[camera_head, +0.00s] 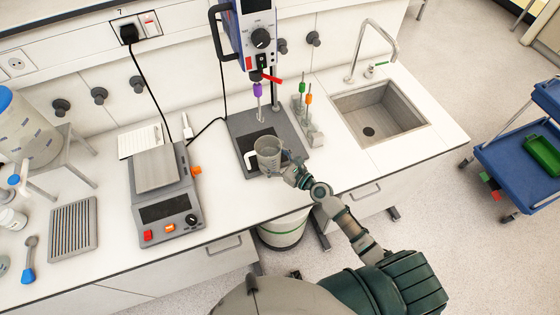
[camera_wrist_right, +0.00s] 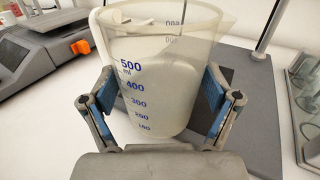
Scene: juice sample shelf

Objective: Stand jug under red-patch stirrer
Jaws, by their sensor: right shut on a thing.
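The jug (camera_head: 267,152) is a clear measuring jug with blue volume marks and a white handle on its left. My right gripper (camera_head: 290,168) is shut on its near side; in the right wrist view the jug (camera_wrist_right: 160,75) stands upright between the two blue-padded fingers (camera_wrist_right: 163,105). The jug is over the front part of the stirrer's dark grey base (camera_head: 293,150); I cannot tell whether it touches the base. My left gripper is not in view.
A balance (camera_head: 160,190) stands to the left of the stirrer, with a black cable behind. A small rack (camera_head: 312,132) with coloured stirring tools stands on the right, before the sink (camera_head: 380,110). A blue trolley (camera_head: 520,150) is at far right.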

